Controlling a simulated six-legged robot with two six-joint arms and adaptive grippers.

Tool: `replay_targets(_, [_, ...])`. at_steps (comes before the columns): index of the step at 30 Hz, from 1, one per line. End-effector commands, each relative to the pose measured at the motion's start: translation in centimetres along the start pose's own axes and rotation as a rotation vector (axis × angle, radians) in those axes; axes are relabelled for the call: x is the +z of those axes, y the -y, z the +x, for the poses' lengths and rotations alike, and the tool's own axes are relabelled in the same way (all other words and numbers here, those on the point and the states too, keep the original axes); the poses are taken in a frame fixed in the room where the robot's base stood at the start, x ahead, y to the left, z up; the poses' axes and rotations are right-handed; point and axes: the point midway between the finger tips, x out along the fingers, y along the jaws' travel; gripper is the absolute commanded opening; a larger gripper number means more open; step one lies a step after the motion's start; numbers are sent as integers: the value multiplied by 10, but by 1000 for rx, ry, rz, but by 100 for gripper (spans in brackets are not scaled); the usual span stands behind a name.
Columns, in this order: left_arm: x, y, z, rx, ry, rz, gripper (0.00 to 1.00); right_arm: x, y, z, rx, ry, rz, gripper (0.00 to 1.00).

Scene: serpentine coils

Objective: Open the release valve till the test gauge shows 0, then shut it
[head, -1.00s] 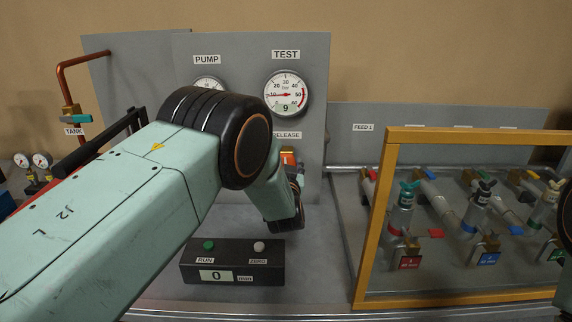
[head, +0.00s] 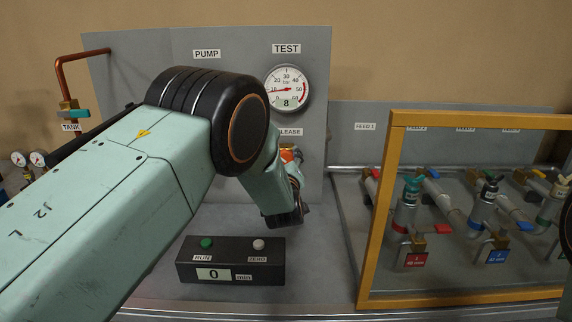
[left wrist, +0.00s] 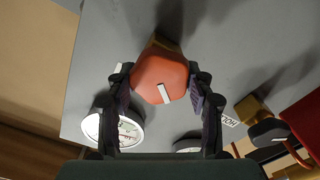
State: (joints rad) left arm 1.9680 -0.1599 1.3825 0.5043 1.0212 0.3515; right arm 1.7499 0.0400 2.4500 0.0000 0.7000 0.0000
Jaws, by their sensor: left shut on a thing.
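The release valve's orange knob (left wrist: 160,72) sits between the two fingers of my left gripper (left wrist: 160,88) in the left wrist view, and the gripper is shut on it. A white mark shows on the knob. In the head view only a bit of the orange knob (head: 287,155) shows below the partly covered RELEASE label (head: 288,132); my left arm hides most of it. My right gripper is not in view.
A black box (head: 232,261) with a green RUN button, a white ZERO button and a display of 0 stands in front. The pump gauge is hidden behind my arm. A yellow frame (head: 377,215) stands before several feed valves at the right.

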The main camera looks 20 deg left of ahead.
Motion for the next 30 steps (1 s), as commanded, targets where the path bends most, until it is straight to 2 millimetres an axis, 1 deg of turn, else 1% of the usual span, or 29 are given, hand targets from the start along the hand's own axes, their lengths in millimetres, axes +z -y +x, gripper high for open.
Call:
replay_targets(1, [-4, -1, 2, 3, -13, -30, 21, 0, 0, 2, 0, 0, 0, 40])
replay_targets(9, [-6, -1, 2, 4, -14, -140, 21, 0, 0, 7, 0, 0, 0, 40])
replay_targets(15, [-6, -1, 2, 3, -15, -171, 21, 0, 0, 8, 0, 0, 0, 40])
replay_targets(27, [-7, 0, 2, 2, -16, -175, 21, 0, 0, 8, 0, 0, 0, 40])
replay_targets(28, [-7, 0, 2, 2, -16, -175, 55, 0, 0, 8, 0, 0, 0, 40])
replay_targets(30, [-7, 0, 2, 2, -15, -174, 61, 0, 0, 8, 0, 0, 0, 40])
